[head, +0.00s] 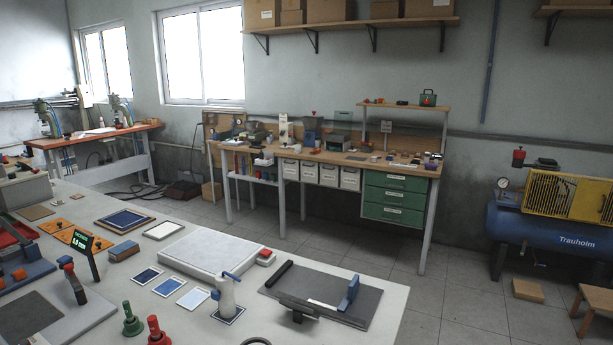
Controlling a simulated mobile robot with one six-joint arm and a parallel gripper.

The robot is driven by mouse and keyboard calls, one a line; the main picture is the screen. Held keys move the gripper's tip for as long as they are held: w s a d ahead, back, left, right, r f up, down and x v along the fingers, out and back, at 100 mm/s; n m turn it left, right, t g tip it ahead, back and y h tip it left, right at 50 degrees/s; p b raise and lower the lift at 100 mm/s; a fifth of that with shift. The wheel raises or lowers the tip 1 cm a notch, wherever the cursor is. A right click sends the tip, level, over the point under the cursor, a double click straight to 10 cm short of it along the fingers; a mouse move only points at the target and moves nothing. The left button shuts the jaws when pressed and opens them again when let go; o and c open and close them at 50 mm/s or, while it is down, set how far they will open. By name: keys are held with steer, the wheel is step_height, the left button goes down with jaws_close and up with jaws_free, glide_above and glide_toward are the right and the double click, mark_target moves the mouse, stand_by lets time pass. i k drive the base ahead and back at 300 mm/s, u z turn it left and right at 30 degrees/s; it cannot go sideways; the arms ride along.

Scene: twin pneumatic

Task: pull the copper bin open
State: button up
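Several pale grey bins hang in a row under the top of the far workbench, among them a left one (290,168), two middle ones (309,172) (329,175) and a right one (350,179). Each has a small label on its front, too small to read, so I cannot tell which one is the copper bin. No bin is copper coloured. All of them look pushed in, level with each other. My gripper is not in this view.
A green drawer unit (393,197) stands right of the bins, near a bench leg (430,227). A white table (385,270) with tools fills the foreground. Tiled floor (310,248) lies clear between table and bench. A blue compressor (560,228) and a small stool (597,303) are at right.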

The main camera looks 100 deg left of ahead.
mark_target(291, 167)
steer(key=i, duration=1.1)
steer(key=k, duration=0.2)
steer(key=u, duration=2.75)
